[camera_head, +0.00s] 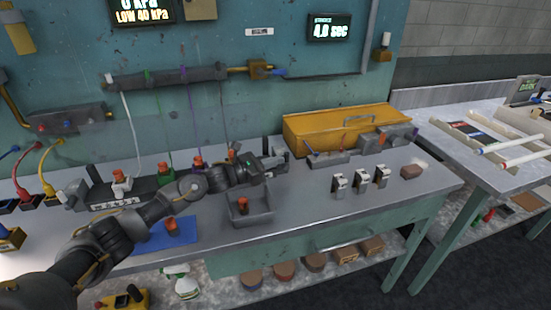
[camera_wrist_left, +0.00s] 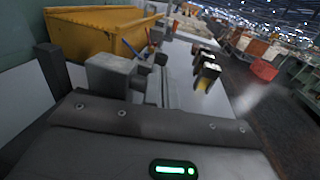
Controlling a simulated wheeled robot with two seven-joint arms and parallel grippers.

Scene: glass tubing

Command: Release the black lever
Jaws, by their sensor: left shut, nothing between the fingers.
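My left arm reaches in from the lower left in the head view. Its gripper (camera_head: 275,162) is over the back of the bench, left of the yellow toolbox, shut and empty. In the left wrist view the shut fingers (camera_wrist_left: 158,82) point along the bench. A dark upright post (camera_wrist_left: 52,70) stands left of the fingers, apart from them. I cannot tell for sure whether this post is the black lever. In the head view the gripper and wrist cover that part of the bench, and no lever shows clearly. My right gripper is not in view.
A yellow toolbox (camera_head: 315,128) stands at the back of the bench. A grey tray (camera_head: 250,219) and a blue mat (camera_head: 152,243) lie near the front edge. Small clamps (camera_head: 361,181) stand to the right. A wall display (camera_head: 138,10) reads low pressure.

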